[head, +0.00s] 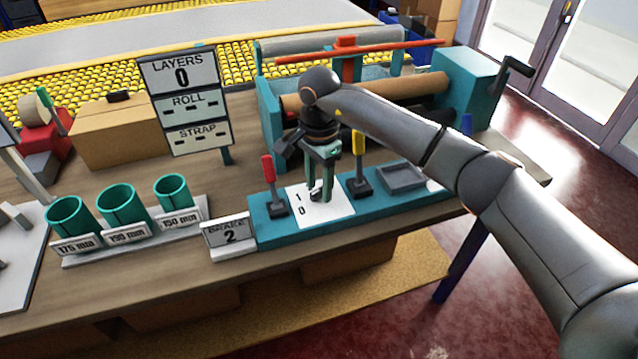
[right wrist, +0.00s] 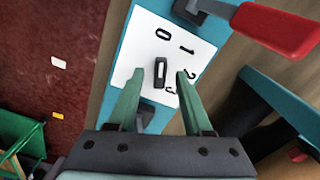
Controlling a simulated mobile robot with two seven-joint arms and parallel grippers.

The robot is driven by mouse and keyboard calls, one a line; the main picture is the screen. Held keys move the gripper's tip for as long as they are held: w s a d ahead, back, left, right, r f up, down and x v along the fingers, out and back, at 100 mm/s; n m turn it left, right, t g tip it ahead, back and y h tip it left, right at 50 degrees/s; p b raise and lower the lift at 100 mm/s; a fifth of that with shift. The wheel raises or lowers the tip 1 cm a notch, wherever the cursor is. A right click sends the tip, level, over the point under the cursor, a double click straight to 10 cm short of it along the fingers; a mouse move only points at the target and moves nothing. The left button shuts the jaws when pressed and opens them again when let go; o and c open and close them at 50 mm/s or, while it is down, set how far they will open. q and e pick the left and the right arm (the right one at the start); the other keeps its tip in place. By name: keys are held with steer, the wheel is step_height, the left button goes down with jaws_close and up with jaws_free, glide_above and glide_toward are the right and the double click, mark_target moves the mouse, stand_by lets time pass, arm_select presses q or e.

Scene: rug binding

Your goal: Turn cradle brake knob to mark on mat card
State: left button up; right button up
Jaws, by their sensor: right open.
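The brake knob (right wrist: 160,72) is a small dark bar with a light stripe, on a white dial plate (right wrist: 140,62) marked 0, 1, 2 and 3. Its long axis lines up roughly with the 0. In the head view the dial plate (head: 335,211) lies on a teal base, and my gripper partly hides the knob. My right gripper (head: 320,194) points down over the dial, open, with one green finger on each side of the knob; I see no contact. The card (head: 229,236) at the front of the bench reads BRAKE 2. My left gripper is not in view.
Red-handled (head: 268,170) and yellow-handled (head: 358,145) levers stand close on either side of the dial. A grey tray (head: 402,177) lies to the right. Teal cups (head: 118,205) stand left. A LAYERS/ROLL/STRAP sign (head: 183,100) and the roll cradle (head: 465,85) are behind.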

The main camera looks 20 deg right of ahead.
steer(key=shift+f, duration=0.2)
jaws_close()
stand_by(0.3)
